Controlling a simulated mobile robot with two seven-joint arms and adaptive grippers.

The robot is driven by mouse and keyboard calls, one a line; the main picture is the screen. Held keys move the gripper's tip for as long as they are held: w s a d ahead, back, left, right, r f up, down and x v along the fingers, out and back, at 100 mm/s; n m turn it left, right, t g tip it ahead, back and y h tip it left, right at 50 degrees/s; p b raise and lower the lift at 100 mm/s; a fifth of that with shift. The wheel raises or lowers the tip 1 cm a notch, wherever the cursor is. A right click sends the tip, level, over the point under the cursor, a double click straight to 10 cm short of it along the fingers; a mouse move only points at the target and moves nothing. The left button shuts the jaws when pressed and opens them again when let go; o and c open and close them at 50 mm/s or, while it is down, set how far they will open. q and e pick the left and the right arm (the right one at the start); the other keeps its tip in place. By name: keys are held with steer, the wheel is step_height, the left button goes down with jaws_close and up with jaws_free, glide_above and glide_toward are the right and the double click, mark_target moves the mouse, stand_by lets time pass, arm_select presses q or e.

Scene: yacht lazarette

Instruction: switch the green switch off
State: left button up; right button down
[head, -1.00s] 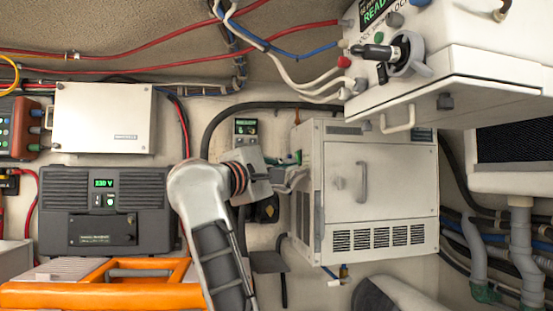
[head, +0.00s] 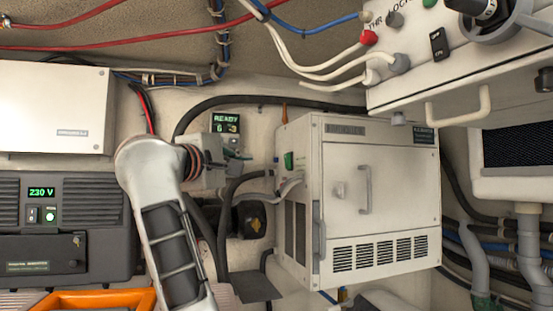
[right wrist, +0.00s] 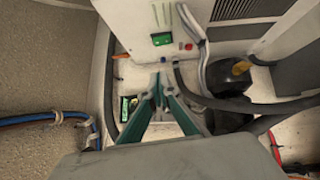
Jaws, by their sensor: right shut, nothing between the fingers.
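The green switch (head: 288,161) sits on the left side wall of the white cabinet (head: 300,235), near its front top. It also shows in the right wrist view as a small bright green switch (right wrist: 162,39) beside a red button. I cannot tell which way it is set. My right gripper (head: 241,155) is left of the cabinet, apart from the switch, with its fingers toward that wall. In the right wrist view its teal fingers (right wrist: 158,80) meet at the tips with nothing between them, below the switch in the picture. My left gripper is not in view.
Grey hoses (head: 292,185) run beside the cabinet wall below the switch. A small box with a lit READY display (head: 225,122) is behind my gripper. A dark inverter (head: 95,200) reading 230 V stands at left. A white panel (head: 455,85) juts out at upper right.

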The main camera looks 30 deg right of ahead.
steer(key=p, duration=0.2)
glide_toward(285, 157)
steer(key=w, duration=0.4)
steer(key=d, duration=0.5)
steer(key=shift+s+r+p, duration=0.2)
steer(key=shift+s+p, duration=0.1)
steer(key=shift+p, duration=0.05)
steer(key=shift+d+r, duration=0.15)
steer(key=shift+d, duration=0.05)
steer(key=shift+s+a, duration=0.1)
steer(key=r+v, duration=0.1)
steer(key=v, duration=1)
steer(key=shift+s+a+f, duration=0.25)
steer(key=shift+a+f, duration=0.1)
steer(key=shift+f, duration=0.15)
